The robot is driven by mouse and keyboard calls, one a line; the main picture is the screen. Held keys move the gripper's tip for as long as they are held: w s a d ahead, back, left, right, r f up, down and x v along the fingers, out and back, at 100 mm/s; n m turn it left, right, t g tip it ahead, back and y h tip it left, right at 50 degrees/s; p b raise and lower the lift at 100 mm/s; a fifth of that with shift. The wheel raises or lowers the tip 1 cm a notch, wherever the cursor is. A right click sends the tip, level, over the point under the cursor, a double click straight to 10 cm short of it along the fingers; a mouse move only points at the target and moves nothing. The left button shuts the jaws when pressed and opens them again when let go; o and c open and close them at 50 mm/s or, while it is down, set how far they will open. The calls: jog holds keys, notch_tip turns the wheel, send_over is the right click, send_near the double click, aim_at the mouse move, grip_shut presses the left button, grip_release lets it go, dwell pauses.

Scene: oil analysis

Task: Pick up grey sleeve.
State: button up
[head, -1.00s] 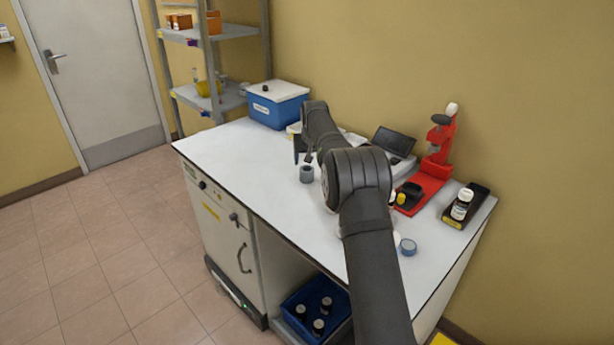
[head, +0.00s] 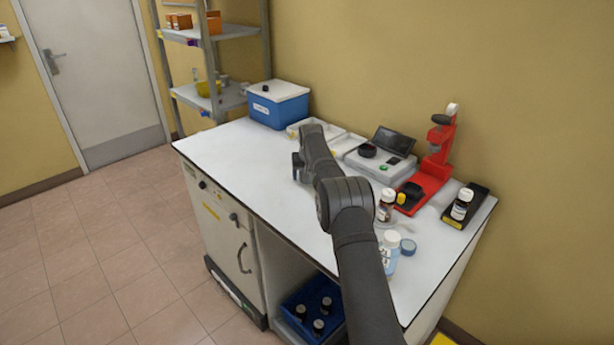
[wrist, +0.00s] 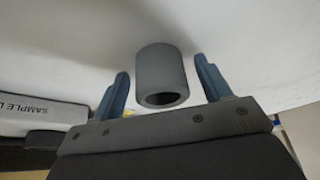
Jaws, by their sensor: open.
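The grey sleeve (wrist: 163,72) is a short, dark grey hollow cylinder, seen in the wrist view against the white bench top. Its open end faces my gripper's palm. My gripper (wrist: 161,80) is open, with one blue finger on each side of the sleeve and a small gap showing on both sides. In the head view my gripper (head: 298,170) is low over the middle of the bench, and my arm hides the sleeve there.
A blue box (head: 279,106) with a white lid stands at the bench's back left. White trays (head: 345,143), a scale (head: 381,166), a red press (head: 438,150) and bottles (head: 390,250) stand along the back and right. The bench's left part (head: 225,145) is clear.

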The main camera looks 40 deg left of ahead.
jog(key=c, duration=1)
jog(key=shift+r, duration=0.15)
